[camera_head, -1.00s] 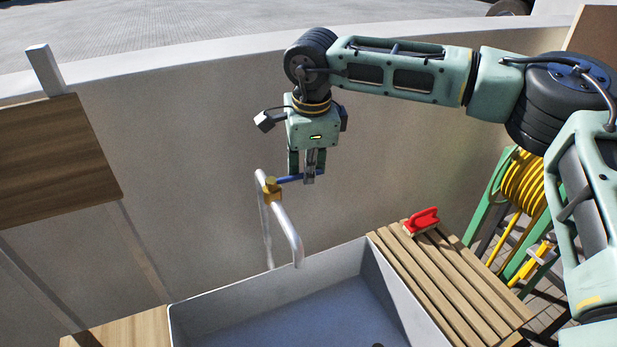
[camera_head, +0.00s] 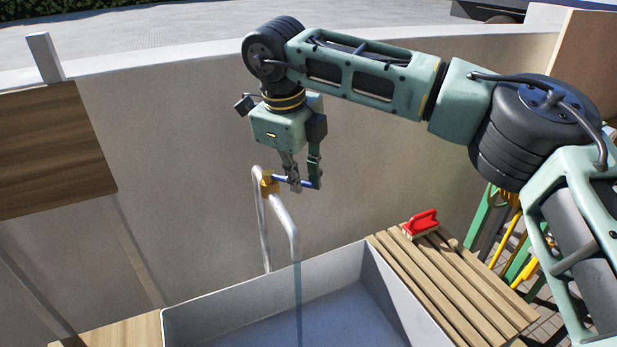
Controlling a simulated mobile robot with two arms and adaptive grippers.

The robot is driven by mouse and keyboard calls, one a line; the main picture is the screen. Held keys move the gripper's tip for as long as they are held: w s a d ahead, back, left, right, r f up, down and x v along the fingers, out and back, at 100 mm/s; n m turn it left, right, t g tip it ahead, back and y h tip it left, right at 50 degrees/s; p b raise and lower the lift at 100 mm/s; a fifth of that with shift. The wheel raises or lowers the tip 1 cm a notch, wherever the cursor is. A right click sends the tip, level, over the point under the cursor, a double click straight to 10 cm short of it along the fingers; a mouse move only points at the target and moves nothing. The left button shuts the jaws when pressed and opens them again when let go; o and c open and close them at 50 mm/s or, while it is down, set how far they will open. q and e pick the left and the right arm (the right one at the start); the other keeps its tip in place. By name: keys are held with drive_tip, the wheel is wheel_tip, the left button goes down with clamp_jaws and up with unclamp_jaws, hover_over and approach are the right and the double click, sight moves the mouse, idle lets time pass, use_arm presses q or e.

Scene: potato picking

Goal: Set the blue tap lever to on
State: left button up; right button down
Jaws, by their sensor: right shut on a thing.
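The tap is a pale bent pipe (camera_head: 284,220) with a yellow valve body (camera_head: 268,184), standing behind the grey sink (camera_head: 210,306). The blue tap lever (camera_head: 281,179) reaches from the valve body to the right, into my right gripper (camera_head: 304,186). My right gripper points down and is shut on the lever, with its fingers hiding part of it. A thin stream of water (camera_head: 298,290) runs from the spout down into the sink. My left gripper is not in view.
A slatted wooden board (camera_head: 440,275) lies right of the sink, with a red-handled brush (camera_head: 421,224) on it. A concrete wall (camera_head: 180,180) stands behind the tap. A wooden panel (camera_head: 45,145) is at the left. A green stand with a yellow hose is partly hidden by my right arm.

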drive_tip(key=shift+s+a+r, duration=0.1)
idle(0.5)
drive_tip(key=c, duration=1.8)
unclamp_jaws()
drive_tip(key=shift+r, duration=0.1)
drive_tip(key=r, duration=0.3)
drive_tip(key=s+a+r, duration=0.1)
drive_tip(key=r, duration=0.3)
drive_tip(key=s+r, duration=0.1)
drive_tip(key=r, duration=0.3)
drive_tip(key=shift+a+r, duration=0.2)
drive_tip(key=shift+r, duration=0.05)
